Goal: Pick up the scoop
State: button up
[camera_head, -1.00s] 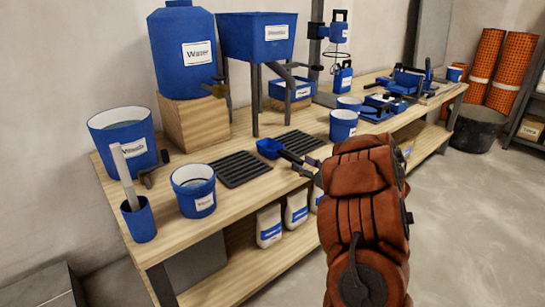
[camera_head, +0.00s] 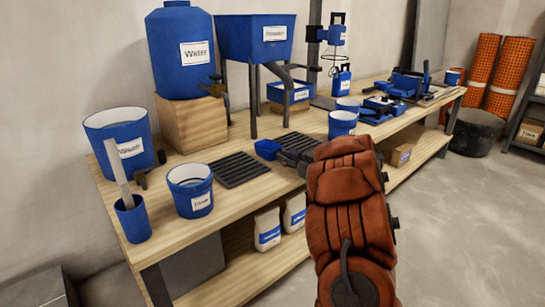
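The scoop has a small blue bowl (camera_head: 267,149) and rests on or just above the wooden workbench (camera_head: 262,197), between two dark slatted mats. Its handle is not clearly visible. My gripper (camera_head: 291,157) is a dark shape just right of the scoop's bowl, low over the bench. My orange-covered arm hides part of it, and it blends with the dark mat behind. I cannot tell whether its fingers are open or shut, or whether they touch the scoop.
A slatted mat (camera_head: 239,169) lies left of the scoop. A blue bucket (camera_head: 190,190) stands farther left, and another (camera_head: 342,124) stands behind right. A blue hopper (camera_head: 256,40) on legs and a blue water tank (camera_head: 181,52) rise behind. Bags sit on the lower shelf.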

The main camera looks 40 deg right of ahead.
grip_shut()
dwell(0.4)
